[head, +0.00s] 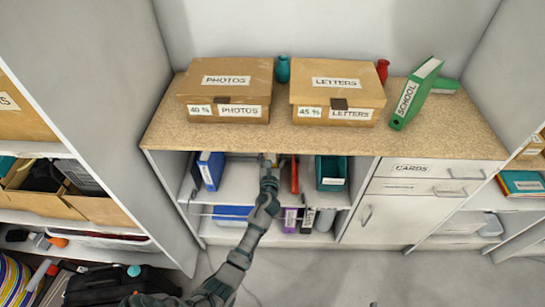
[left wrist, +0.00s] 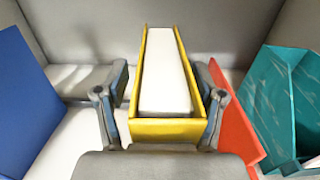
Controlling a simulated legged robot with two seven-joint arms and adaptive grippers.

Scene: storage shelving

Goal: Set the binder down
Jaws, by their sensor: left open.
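A yellow binder (left wrist: 168,130) with white pages stands upright on the shelf in the left wrist view, spine toward me. My left gripper (left wrist: 163,90) is open, with one finger on each side of the binder; I cannot tell whether either finger touches it. In the head view my left gripper (head: 267,162) reaches into the upper shelf compartment under the counter, and the arm hides most of the yellow binder there. My right gripper is not in view.
A blue binder (head: 210,170) stands to the left, with a gap beside it. A red binder (head: 294,175) and a teal holder (head: 331,172) stand to the right. The counter (head: 290,140) above carries two cardboard boxes and a leaning green binder (head: 414,94).

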